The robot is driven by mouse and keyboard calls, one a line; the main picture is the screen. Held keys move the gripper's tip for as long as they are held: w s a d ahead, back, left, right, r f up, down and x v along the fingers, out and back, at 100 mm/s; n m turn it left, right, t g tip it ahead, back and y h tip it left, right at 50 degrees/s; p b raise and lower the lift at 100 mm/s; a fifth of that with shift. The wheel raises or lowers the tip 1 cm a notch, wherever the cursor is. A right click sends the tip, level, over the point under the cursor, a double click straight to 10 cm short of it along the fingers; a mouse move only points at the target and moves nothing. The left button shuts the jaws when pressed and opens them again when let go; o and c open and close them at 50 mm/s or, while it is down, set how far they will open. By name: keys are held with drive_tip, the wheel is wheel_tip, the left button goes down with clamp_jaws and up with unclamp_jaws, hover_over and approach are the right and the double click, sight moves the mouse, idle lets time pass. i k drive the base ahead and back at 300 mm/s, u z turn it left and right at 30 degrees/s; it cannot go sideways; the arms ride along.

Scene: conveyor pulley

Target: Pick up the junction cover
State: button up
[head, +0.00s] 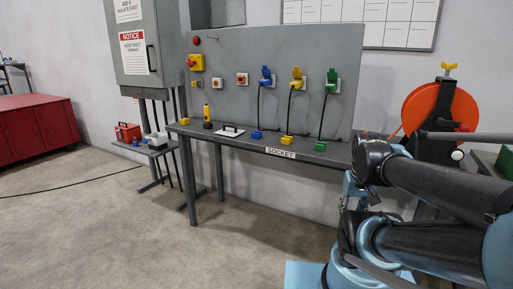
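A flat white plate with a black handle (230,132) lies on the grey bench top, left of centre; it looks like the junction cover. A yellow and black upright tool (207,116) stands just left of it, and a small yellow block (185,121) sits at the bench's left end. My arm's dark links and pale blue joints fill the right side of the view, well to the right of the plate. I cannot make out my gripper's fingers. Nothing of mine touches the plate.
The grey bench (310,157) has a back panel with blue, yellow and green plugs and cables. An orange reel (440,112) stands at the right. A low stand (150,146) and red cabinet (40,125) are at left. The floor in front is clear.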

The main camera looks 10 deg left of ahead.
sight(228, 131)
drive_tip(key=u, duration=0.55)
drive_tip(key=i, duration=1.25)
drive_tip(key=u, duration=0.6)
